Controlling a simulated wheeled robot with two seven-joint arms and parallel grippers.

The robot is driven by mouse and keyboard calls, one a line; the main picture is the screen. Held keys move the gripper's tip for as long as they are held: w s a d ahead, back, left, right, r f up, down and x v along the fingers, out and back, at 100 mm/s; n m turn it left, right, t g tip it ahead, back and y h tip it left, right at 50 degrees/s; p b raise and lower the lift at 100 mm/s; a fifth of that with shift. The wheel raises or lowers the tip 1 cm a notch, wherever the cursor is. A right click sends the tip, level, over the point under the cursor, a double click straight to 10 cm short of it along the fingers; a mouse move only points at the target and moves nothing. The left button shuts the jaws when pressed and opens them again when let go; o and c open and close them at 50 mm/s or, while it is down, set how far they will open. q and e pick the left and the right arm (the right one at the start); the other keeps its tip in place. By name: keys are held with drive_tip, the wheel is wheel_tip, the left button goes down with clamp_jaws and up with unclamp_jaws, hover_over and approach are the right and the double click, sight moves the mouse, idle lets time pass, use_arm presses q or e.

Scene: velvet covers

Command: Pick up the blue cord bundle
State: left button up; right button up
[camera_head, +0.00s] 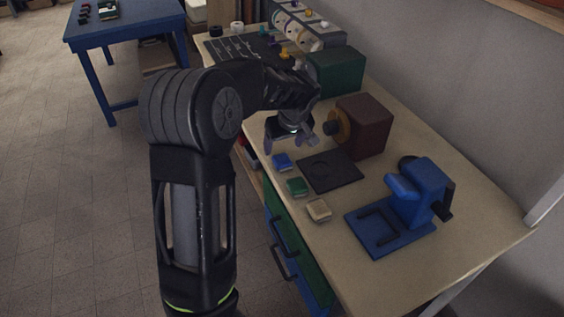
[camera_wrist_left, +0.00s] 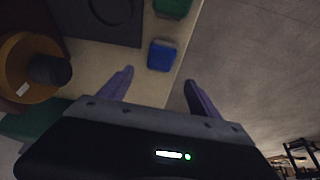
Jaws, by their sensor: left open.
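The blue cord bundle (camera_head: 282,161) lies on the tabletop near its left edge, the farthest in a row of three small bundles. It also shows in the left wrist view (camera_wrist_left: 162,55) as a small blue block. My left gripper (camera_head: 291,143) is open and empty, above the table just beyond the bundle. In the left wrist view its two purple fingers (camera_wrist_left: 158,90) are spread apart, with the blue bundle ahead of them and between their lines. The gripper does not touch the bundle. My right gripper is not in view.
A green bundle (camera_head: 297,187) and a beige bundle (camera_head: 318,210) lie nearer in the row. A dark square mat (camera_head: 330,171) lies to the right. A maroon box (camera_head: 364,126), a green box (camera_head: 336,70) and a blue clamp-like device (camera_head: 408,205) stand on the table (camera_head: 460,215).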

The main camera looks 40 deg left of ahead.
sight(280, 156)
use_arm(q)
drive_tip(key=shift+x, duration=0.95)
drive_tip(key=shift+r, duration=0.1)
drive_tip(key=shift+a+f+p, duration=0.2)
drive_tip(key=shift+f+p, duration=0.1)
drive_tip(key=shift+f, duration=0.1)
drive_tip(key=p+x, duration=0.1)
drive_tip(key=x, duration=0.3)
drive_tip(key=shift+w+f, duration=0.15)
drive_tip(key=shift+w, duration=0.1)
drive_tip(key=shift+c, duration=0.4)
drive_tip(key=c, duration=1.3)
